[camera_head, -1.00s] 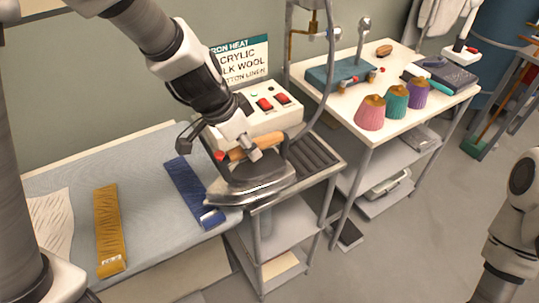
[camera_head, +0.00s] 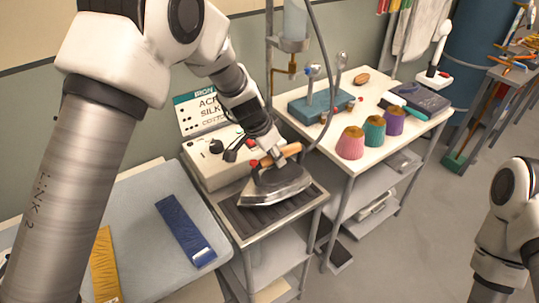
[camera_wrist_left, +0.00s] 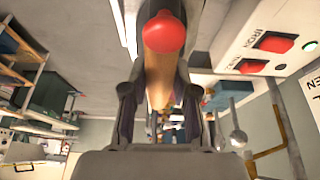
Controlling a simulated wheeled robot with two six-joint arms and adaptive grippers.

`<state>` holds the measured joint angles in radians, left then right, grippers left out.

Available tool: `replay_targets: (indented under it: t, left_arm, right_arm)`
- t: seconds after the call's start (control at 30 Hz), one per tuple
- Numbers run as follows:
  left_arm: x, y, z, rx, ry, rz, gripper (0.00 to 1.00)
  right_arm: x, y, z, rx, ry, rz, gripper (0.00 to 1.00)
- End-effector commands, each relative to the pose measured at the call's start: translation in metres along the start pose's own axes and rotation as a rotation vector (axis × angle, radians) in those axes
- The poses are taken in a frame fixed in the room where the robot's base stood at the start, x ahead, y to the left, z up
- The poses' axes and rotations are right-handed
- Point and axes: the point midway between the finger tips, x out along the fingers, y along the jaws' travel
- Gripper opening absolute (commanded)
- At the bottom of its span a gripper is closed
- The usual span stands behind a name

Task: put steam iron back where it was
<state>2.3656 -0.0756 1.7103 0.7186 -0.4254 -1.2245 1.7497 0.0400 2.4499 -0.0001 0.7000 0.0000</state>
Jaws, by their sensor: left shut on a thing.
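The steam iron (camera_head: 278,187) has a dark grey body, a wooden handle and a red button. My left gripper (camera_head: 266,150) is shut on its handle from above. In the left wrist view, the handle of the steam iron (camera_wrist_left: 160,75) runs between the two fingers, red button at the top. The iron is roughly level over the dark ribbed rest (camera_head: 243,222) on the small cart. I cannot tell whether its sole touches the ribs. Only part of my right arm shows at the right edge; its gripper is outside the picture.
A white control box (camera_head: 207,160) with a sign behind it stands just behind the rest. A hose hangs beside the iron. The ironing board (camera_head: 140,215) at left holds a blue strip (camera_head: 185,230) and a yellow strip (camera_head: 104,265). A white table with thread cones (camera_head: 351,143) stands at right.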

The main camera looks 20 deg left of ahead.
Motion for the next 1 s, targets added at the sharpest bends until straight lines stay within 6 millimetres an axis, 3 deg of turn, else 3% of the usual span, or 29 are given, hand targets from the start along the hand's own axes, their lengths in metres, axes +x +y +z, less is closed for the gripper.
replay_targets:
  t: [0.4,0.77,0.8,0.83,0.87,1.0]
  left_arm:
    - [0.029,-0.001,0.011,-0.001,0.004,-0.003,0.0]
    - [0.033,-0.001,0.012,0.0,0.005,-0.003,0.0]
    - [0.034,-0.001,0.014,0.0,0.001,-0.001,0.35]
    - [0.034,-0.001,0.013,0.0,0.001,-0.001,0.46]
    - [0.034,-0.001,0.013,0.0,0.001,0.0,0.53]
    - [0.034,-0.001,0.013,0.0,0.001,0.0,0.53]
  right_arm:
    - [-0.013,0.0,0.0,0.0,0.0,0.0,0.0]
    - [-0.008,0.0,0.0,0.0,0.0,0.0,0.0]
    - [-0.008,0.0,0.0,0.0,0.0,0.0,0.0]
    - [-0.009,0.0,0.0,0.0,0.0,0.0,0.0]
    - [-0.009,0.0,0.0,0.0,0.0,0.0,0.0]
    - [-0.009,0.0,0.0,0.0,0.0,0.0,0.0]
